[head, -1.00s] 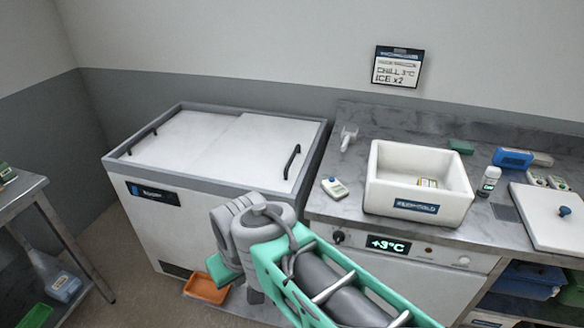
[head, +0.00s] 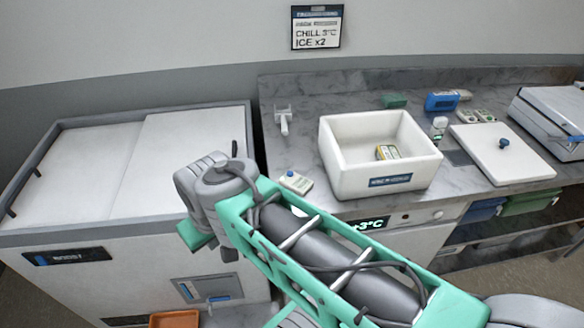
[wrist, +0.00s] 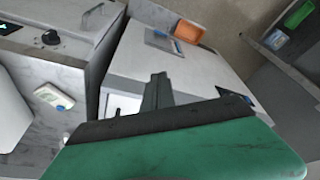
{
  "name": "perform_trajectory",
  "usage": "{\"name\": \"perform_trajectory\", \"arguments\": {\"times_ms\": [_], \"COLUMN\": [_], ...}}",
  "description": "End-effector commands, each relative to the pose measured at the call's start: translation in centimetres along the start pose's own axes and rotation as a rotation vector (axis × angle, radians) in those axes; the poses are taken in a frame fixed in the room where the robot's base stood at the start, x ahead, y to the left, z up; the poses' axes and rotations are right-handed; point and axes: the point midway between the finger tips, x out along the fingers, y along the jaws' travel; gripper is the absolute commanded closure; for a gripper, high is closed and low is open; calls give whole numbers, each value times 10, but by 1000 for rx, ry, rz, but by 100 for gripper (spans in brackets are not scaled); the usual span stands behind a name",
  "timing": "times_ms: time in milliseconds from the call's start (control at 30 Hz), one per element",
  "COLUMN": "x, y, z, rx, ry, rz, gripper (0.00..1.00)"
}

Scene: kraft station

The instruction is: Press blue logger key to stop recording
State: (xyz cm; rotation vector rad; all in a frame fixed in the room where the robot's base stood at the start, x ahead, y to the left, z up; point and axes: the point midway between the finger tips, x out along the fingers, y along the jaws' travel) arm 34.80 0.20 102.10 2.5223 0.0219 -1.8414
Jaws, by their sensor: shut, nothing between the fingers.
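A small white logger (head: 296,182) with a round blue key (head: 290,173) lies on the counter, left of the white box. In the wrist view the logger (wrist: 50,96) and its blue key (wrist: 60,108) are at the left. My gripper (wrist: 157,80) shows in the wrist view as dark fingers shut together, with nothing between them. It is apart from the logger, over the side of the chest freezer. In the head view my arm hides the fingers.
A lid with a blue knob (head: 503,143), a blue device (head: 441,101) and a white scoop (head: 283,121) are also on the counter. The chest freezer (head: 110,208) stands left. An orange tray (head: 174,319) is low down.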

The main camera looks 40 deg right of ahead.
Motion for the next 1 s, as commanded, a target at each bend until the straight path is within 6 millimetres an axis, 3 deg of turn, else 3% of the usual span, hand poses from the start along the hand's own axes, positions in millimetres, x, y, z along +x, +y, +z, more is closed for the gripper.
{"name": "perform_trajectory", "arguments": {"times_ms": [200, 333, 433, 500, 600, 700, 833, 1000], "x": [-1, -2, 0, 2, 1, -3, -9, -11], "y": [4, 34, 82, 126, 194, 253, 301, 318], "z": [-5, -34, -71, -92, -108, -108, -100, -96], "rx": [13, 105, 240, 352, 507, 636, 740, 776], "ry": [3, 28, 83, 140, 238, 334, 426, 465], "rz": [-1, -17, -51, -85, -130, -164, -189, -200], "gripper": [100, 100, 100, 100, 100, 100, 100, 100]}}
